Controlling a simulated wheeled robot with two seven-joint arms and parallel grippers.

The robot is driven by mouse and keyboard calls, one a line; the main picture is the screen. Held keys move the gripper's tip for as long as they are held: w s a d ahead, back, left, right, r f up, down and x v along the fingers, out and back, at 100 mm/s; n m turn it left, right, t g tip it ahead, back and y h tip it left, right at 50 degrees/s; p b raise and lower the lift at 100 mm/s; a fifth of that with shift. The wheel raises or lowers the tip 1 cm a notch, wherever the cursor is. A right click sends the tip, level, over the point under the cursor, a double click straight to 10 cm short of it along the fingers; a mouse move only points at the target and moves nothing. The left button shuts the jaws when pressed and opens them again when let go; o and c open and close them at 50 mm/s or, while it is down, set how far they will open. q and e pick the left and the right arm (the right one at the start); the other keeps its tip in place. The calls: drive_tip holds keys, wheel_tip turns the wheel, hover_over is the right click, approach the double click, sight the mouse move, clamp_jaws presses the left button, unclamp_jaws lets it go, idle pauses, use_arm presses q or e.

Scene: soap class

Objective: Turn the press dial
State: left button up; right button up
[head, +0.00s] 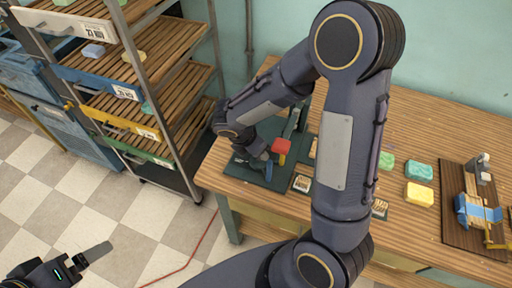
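A small press with a dark green base (232,171) stands at the left end of the wooden table. A red block-like part (281,146) with a yellow part (282,159) under it shows at the press. I cannot tell which part is the dial; my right arm covers much of the press. My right gripper (262,163) is low over the base, close to the red part and a blue piece (268,171). Its fingers are too small and hidden to show contact or opening. My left gripper (94,253) is at the bottom left, over the floor, away from the table; its opening is unclear.
A rack (140,60) with slatted shelves stands left of the table (450,120). Green and yellow soap bars (419,194) lie right of my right arm. A wooden board (463,232) with a blue-and-wood device sits further right. A red cable (190,258) runs across the floor.

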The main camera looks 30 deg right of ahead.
drive_tip(key=shift+w, duration=0.1)
idle(0.4)
drive_tip(key=o, duration=1.4)
drive_tip(key=v, duration=0.8)
